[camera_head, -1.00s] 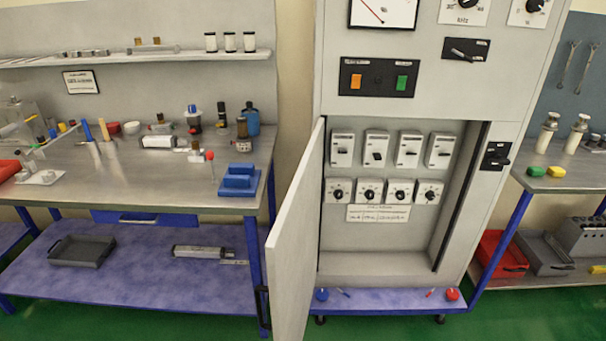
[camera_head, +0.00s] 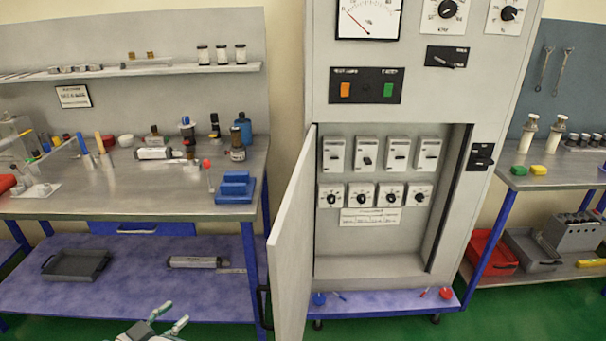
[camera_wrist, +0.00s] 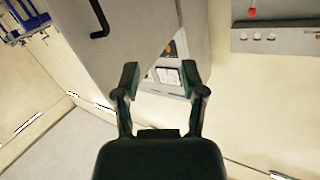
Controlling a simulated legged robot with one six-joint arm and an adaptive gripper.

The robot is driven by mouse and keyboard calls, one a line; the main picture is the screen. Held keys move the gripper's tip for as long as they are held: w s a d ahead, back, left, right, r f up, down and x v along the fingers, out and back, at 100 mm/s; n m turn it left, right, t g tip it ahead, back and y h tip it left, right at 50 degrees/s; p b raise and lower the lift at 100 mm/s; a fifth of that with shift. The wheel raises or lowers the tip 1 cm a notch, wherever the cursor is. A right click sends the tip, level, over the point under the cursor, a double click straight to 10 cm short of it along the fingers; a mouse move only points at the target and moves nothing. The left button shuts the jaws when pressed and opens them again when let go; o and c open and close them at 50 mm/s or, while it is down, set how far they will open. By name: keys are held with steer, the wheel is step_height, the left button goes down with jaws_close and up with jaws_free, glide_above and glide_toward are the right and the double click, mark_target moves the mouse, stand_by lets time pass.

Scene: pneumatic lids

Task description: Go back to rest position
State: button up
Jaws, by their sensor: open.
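My gripper (camera_head: 169,326) shows at the bottom edge of the head view, left of the cabinet, with its two fingers apart and nothing between them. In the wrist view my gripper (camera_wrist: 162,82) is also open and empty. The grey control cabinet (camera_head: 385,248) stands at the centre right of the head view with its door (camera_head: 291,245) swung open to the left. Inside are a row of switches and a row of knobs. In the wrist view, which is strongly tilted, a grey panel with a black handle (camera_wrist: 99,18) lies beyond the fingers.
A workbench (camera_head: 120,202) with bottles, tools and a blue block (camera_head: 235,187) stands on the left. Its lower shelf holds a dark tray (camera_head: 76,265). A second bench with red (camera_head: 490,252) and grey bins stands on the right. Green floor shows in front.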

steer(key=w+d+r+n+y, duration=0.2)
steer(key=w+d+r+y, duration=0.3)
steer(key=w+r, duration=0.3)
steer(key=w+d+r+n+y, duration=0.2)
steer(key=w+d+r+y, duration=0.35)
steer(key=r, duration=0.55)
steer(key=s+d+r+n+g+y, duration=0.2)
steer(key=s+d+r+n+y, duration=0.15)
steer(key=d, duration=0.65)
steer(key=s+d+f+g+h, duration=0.3)
steer(key=s+d+f, duration=0.1)
steer(key=s+d, duration=0.7)
steer(key=s+d+f+g+h, duration=0.3)
steer(key=s+d+g, duration=0.1)
steer(key=s+d, duration=0.8)
steer(key=shift+s+d+f+h, duration=0.15)
steer(key=shift+s+f+h, duration=0.15)
steer(key=shift+s+f, duration=0.15)
